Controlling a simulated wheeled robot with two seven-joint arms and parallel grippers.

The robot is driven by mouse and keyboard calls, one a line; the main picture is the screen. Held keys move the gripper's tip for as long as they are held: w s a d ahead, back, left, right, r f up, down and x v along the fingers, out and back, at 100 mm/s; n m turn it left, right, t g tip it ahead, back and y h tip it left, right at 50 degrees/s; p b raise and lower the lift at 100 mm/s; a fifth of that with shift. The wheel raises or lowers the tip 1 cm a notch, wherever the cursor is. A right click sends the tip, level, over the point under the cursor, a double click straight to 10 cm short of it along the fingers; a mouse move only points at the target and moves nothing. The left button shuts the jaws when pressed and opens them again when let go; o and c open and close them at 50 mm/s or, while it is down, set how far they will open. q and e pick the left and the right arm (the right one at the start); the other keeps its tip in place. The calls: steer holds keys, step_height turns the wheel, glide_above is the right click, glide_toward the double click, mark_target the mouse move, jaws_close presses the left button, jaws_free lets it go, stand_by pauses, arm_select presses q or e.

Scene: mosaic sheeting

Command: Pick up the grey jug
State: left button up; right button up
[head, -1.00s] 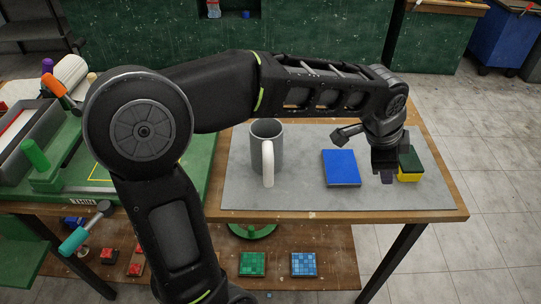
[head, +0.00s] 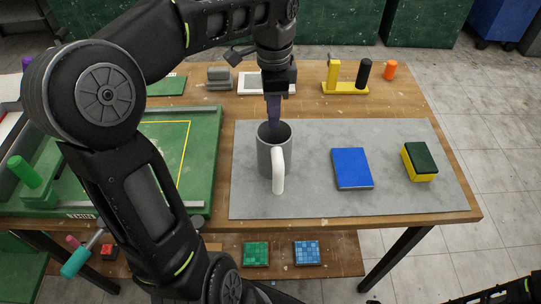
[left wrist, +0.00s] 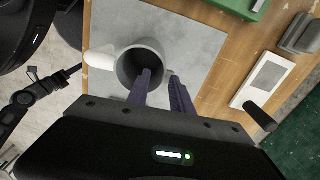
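The grey jug (head: 268,157) stands upright on the grey mat (head: 300,205), its white handle (head: 278,172) towards me. My left gripper (head: 273,122) points down over the jug's far rim. In the left wrist view, the jug (left wrist: 124,68) shows its dark open mouth. There the two purple fingers of the left gripper (left wrist: 159,76) are apart. One finger reaches over the mouth and the other is outside the rim, so the wall lies between them. I cannot tell whether they touch it.
A blue book-like block (head: 352,168) and a yellow-green sponge (head: 419,162) lie right of the jug. A green board (head: 205,150) is on the left. Behind stand a yellow stand (head: 345,88), a white-framed tile (head: 250,84) and a grey block (head: 219,78).

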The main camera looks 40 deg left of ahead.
mark_target(273, 133)
arm_select(q)
steer(key=shift+a+f, duration=0.1)
steer(key=shift+f, duration=1.25)
steer(key=shift+w+a+f+p, duration=0.15)
steer(key=shift+f+p, duration=0.55)
steer(key=shift+f, duration=1.9)
jaws_close()
